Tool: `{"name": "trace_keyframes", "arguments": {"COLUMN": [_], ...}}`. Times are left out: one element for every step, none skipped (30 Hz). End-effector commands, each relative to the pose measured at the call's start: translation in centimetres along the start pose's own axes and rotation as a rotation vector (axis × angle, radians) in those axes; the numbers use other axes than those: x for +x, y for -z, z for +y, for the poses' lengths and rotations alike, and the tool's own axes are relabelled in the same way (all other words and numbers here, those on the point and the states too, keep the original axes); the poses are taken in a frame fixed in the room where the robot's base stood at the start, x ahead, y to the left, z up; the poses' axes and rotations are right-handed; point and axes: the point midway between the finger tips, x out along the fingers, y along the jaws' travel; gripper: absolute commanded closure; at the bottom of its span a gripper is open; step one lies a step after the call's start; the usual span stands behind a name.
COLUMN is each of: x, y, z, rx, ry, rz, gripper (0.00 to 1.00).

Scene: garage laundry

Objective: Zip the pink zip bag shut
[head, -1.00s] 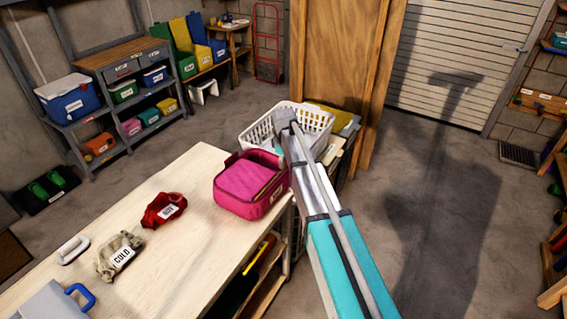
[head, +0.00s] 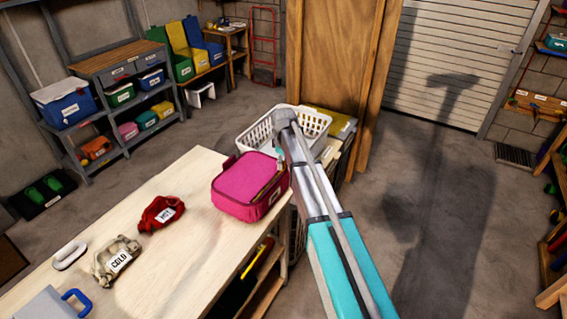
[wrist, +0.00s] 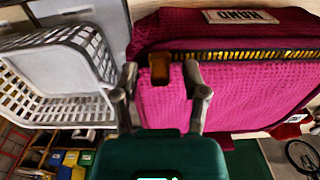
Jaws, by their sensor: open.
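The pink zip bag (head: 243,183) stands on the right end of the wooden table. Its pink top looks flat in the head view. In the wrist view, its darker side (wrist: 225,32) carries a white label, and a yellow-toothed zip line (wrist: 255,55) runs along the pink panel. A brown pull tab (wrist: 160,68) hangs at the left end of the visible teeth. My gripper (wrist: 160,80) is open, one finger on each side of the tab; I cannot tell whether either touches it. In the head view, my gripper (head: 280,156) is at the bag's far right corner, partly hidden by my arm.
The table (head: 185,240) also holds a red pouch (head: 160,212), a beige pouch (head: 117,260), a white handle-like item (head: 70,255) and a grey case with a blue handle (head: 75,300). A white basket (head: 255,135) stands close behind the bag.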

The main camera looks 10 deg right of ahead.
Motion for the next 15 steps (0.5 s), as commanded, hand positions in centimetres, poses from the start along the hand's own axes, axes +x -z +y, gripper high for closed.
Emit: {"name": "trace_keyframes", "arguments": {"x": [0.0,0.0,0.0,0.0,0.0,0.0,0.0,0.0,0.0,0.0,0.0,0.0,0.0,0.0,-0.6], "y": [0.0,0.0,0.0,0.0,0.0,0.0,0.0,0.0,0.0,-0.1,-0.1,-0.1,-0.1,-0.1,0.0], "z": [0.0,0.0,-0.1,-0.1,-0.2,-0.4,-0.5,-0.7,-0.9,-1.1,-1.4,-1.7,-2.0,-2.4,-2.1], "rx": [0.0,0.0,0.0,0.0,0.0,0.0,0.0,-0.001,-0.001,-0.001,-0.001,-0.001,-0.001,-0.002,0.0], "ry": [0.0,0.0,0.0,0.0,0.0,0.0,0.0,0.0,0.0,0.0,0.0,0.0,0.0,0.0,0.0], "rz": [0.0,0.0,0.0,0.0,0.0,0.0,0.0,0.0,0.0,0.0,0.0,0.0,0.0,0.0,0.0], "gripper": [0.43,0.43,0.43,0.43,0.43,0.43,0.43,0.43,0.43,0.43,0.43,0.43,0.43,0.43,0.43]}}
